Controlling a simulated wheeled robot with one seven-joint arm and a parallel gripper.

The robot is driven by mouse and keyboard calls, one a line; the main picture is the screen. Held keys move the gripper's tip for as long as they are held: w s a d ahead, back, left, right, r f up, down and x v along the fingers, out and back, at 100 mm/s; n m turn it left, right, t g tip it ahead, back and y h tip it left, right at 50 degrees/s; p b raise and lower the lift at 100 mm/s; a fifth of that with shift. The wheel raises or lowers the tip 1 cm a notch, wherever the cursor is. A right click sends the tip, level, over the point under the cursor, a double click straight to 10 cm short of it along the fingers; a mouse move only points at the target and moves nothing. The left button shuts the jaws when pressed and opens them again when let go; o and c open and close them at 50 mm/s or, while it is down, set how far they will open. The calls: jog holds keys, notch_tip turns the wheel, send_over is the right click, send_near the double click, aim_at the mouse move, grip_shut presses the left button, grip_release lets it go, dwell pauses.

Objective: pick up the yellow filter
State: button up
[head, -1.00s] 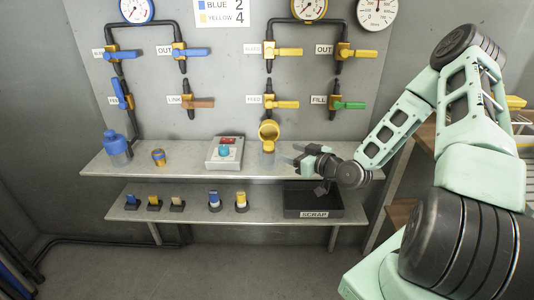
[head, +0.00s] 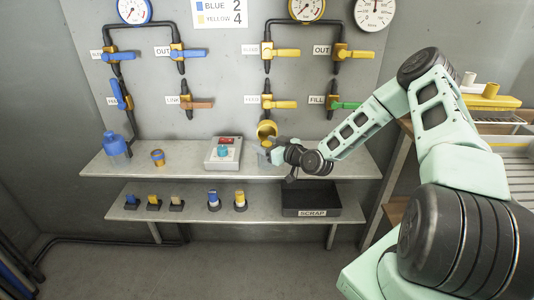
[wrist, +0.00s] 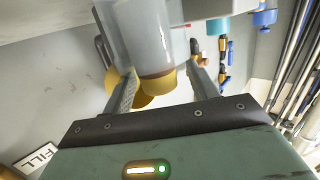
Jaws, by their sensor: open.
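A yellow filter with a clear bowl stands on the upper shelf below the FEED valve; its yellow top (head: 267,129) shows in the head view. My gripper (head: 273,151) is right at the bowl and hides much of it. In the wrist view, the translucent grey bowl (wrist: 148,40) with a yellow end lies between the two fingers of my open gripper (wrist: 162,72). I cannot tell whether the fingers touch it. Smaller yellow-topped pieces (head: 240,198) stand on the lower shelf.
A control box (head: 223,153) with a teal button stands left of my gripper on the upper shelf (head: 185,168). A blue filter (head: 114,144) and a small yellow-blue piece (head: 158,157) are farther left. A black SCRAP tray (head: 311,201) sits below. Valves and pipes line the wall above.

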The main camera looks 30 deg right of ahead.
jog(key=c, duration=1.1)
jog(key=shift+o, duration=0.2)
